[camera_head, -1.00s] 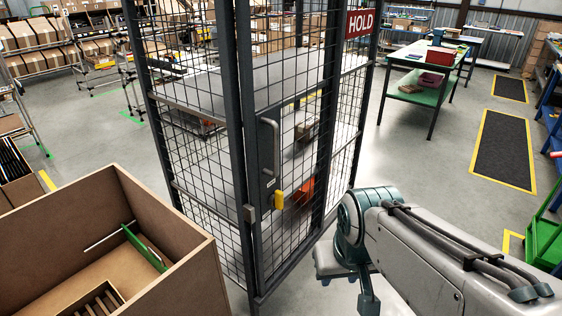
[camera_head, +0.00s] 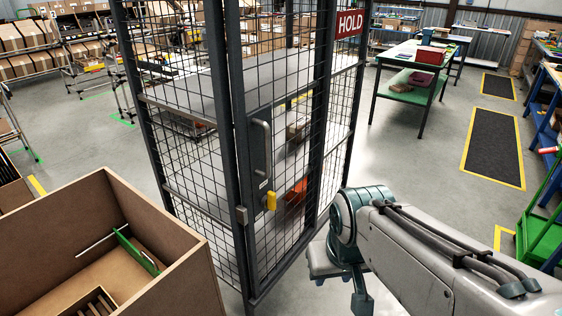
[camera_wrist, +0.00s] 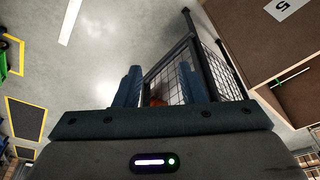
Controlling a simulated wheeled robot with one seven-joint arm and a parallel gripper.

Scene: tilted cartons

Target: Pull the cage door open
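The cage (camera_head: 233,150) is a tall dark frame with wire mesh, standing upright in the middle of the head view. Its door (camera_head: 295,165) is the mesh panel on the right face and looks shut. The door has a grey vertical bar handle (camera_head: 261,148) near its left edge, with a yellow latch piece (camera_head: 271,201) below it. In the wrist view my gripper (camera_wrist: 159,70) has two blue fingers standing apart with nothing between them. The cage mesh (camera_wrist: 180,75) shows beyond the fingers, at a distance. My gripper is apart from the handle; its fingertips are not clearly seen in the head view.
A large open cardboard box (camera_head: 185,275) stands at the lower left, close to the cage. A red HOLD sign (camera_head: 350,22) hangs on the cage. A green-shelved bench (camera_head: 408,92) stands behind to the right. Grey floor (camera_head: 415,165) right of the cage is clear.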

